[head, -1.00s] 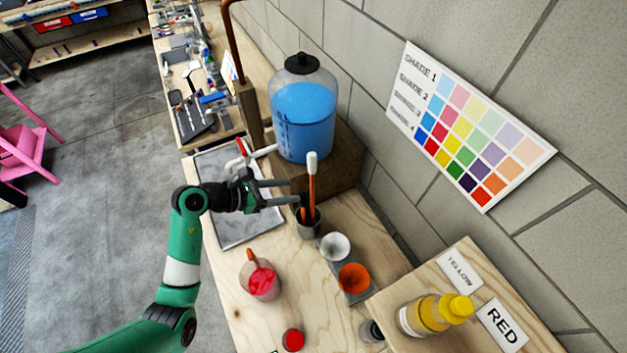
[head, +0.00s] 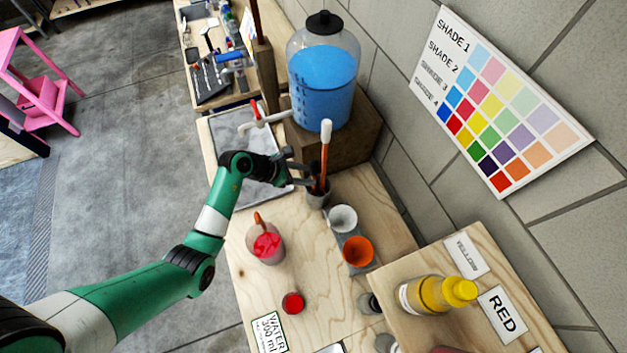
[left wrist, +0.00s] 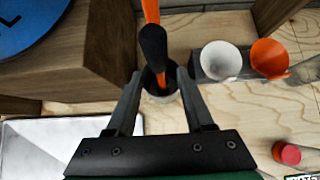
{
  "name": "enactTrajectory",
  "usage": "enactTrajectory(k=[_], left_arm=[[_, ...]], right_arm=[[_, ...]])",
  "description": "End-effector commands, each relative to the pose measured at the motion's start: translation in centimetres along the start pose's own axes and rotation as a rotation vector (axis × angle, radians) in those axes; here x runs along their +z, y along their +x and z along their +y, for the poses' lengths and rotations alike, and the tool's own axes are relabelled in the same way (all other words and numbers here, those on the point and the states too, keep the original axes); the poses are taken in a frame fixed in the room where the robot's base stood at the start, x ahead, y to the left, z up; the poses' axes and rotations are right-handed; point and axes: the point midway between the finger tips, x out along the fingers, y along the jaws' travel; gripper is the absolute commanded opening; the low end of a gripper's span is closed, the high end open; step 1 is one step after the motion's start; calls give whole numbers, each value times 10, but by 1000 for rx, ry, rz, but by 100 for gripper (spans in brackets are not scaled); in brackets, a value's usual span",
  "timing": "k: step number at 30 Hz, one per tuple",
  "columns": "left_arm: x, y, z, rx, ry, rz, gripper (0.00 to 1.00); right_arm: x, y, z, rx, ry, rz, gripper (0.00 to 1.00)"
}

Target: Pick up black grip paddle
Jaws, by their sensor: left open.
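The paddle stands nearly upright in a small grey cup (head: 317,200). Its orange shaft (head: 323,165) has a white end at the top, and its black grip (left wrist: 154,48) shows in the left wrist view. My left gripper (head: 309,180) is open beside the paddle, just above the cup rim. In the left wrist view, its two fingers (left wrist: 159,80) appear either side of the cup (left wrist: 162,97) and the grip's line. I cannot tell whether they touch the paddle. My right gripper is not in view.
A blue water jug (head: 325,75) on a wooden block stands close behind the paddle. White (head: 342,217) and orange (head: 357,250) funnels sit in a holder to the right. A beaker of red liquid (head: 266,243) stands in front. A grey tray (head: 255,185) lies left.

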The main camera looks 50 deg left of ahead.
Motion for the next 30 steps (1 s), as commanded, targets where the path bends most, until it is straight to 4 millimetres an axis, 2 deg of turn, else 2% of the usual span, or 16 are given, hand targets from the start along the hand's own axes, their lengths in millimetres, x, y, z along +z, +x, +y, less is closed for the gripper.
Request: enactTrajectory(k=[1,4,12,14,21,30], left_arm=[[-2,12,0,-3,1,1,52],[-1,27,0,-2,1,0,52],[0,32,1,1,0,-1,52],[0,32,1,1,0,-1,45],[0,32,1,0,0,-1,2],[0,32,1,0,0,-1,0]], right_arm=[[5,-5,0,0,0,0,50],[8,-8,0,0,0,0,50],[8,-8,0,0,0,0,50],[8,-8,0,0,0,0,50],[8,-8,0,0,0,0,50],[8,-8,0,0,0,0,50]])
